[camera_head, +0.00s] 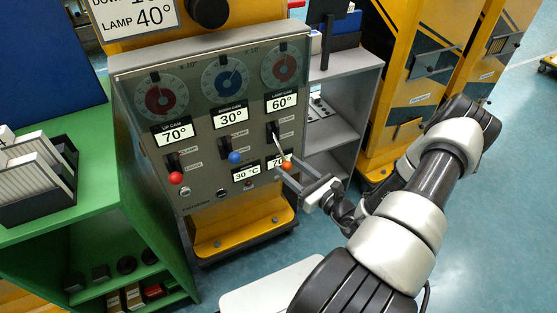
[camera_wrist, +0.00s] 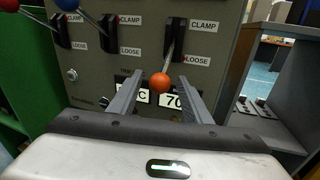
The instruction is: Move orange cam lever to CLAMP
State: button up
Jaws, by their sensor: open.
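The orange cam lever has an orange ball knob (camera_head: 287,165) on a metal rod, mounted on the right of the grey panel (camera_head: 215,200). The ball also shows in the wrist view (camera_wrist: 159,83), with the rod rising from it to a black slotted base (camera_wrist: 174,38). Its CLAMP label (camera_wrist: 204,25) is above and its LOOSE label (camera_wrist: 197,60) below; the ball hangs low, past the LOOSE label. My gripper (camera_head: 292,176) is open in front of the panel. In the wrist view its two fingers (camera_wrist: 160,84) stand either side of the ball, with gaps on both sides.
A red-knobbed lever (camera_head: 176,178) and a blue-knobbed lever (camera_head: 235,157) sit to the left on the panel. Small number plates (camera_wrist: 172,101) lie behind my fingers. A grey shelf unit (camera_head: 345,110) stands right of the panel, a green shelf (camera_head: 100,200) left.

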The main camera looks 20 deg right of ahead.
aim_at(281, 154)
jog(key=shift+x, duration=2.75)
grip_shut()
